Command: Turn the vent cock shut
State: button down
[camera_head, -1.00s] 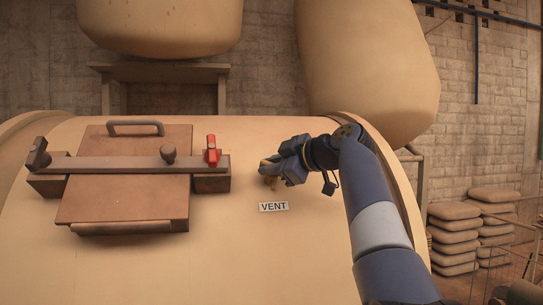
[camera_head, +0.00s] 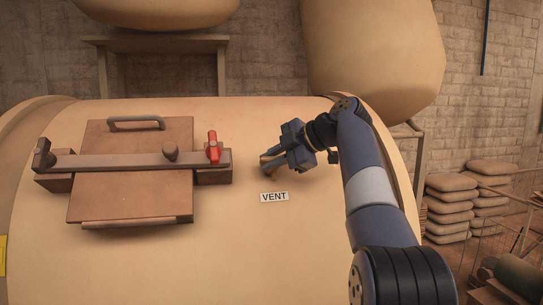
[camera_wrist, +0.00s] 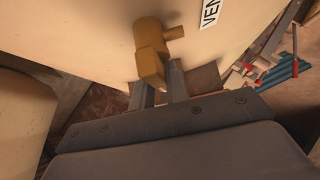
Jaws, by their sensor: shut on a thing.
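The vent cock (camera_head: 267,166) is a small brass-coloured fitting on the big tan vessel, just above the white VENT label (camera_head: 274,197). In the wrist view the vent cock (camera_wrist: 150,52) shows a round body with a short stub to the right and a blocky handle toward me. My gripper (camera_head: 276,159) is at the cock from the right. In the wrist view my gripper (camera_wrist: 160,80) has its two grey fingers shut on the handle, which hides part of their tips. The handle looks tilted in the wrist view.
Left of the cock is a brown hatch (camera_head: 135,180) with a crossbar (camera_head: 110,160) and a red lever (camera_head: 213,148). Bare vessel surface (camera_head: 230,260) lies below the label. Stacked sacks (camera_head: 447,205) and a railing stand at the right.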

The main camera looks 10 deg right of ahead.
jog(key=shift+f, duration=0.1)
jog(key=c, duration=1.4)
grip_release()
jog(key=v, duration=1.1)
jog(key=shift+p, duration=0.4)
jog(key=shift+w+a, duration=0.1)
jog(key=shift+a, duration=0.05)
jog(key=b+x, duration=0.1)
jog(key=x, duration=1)
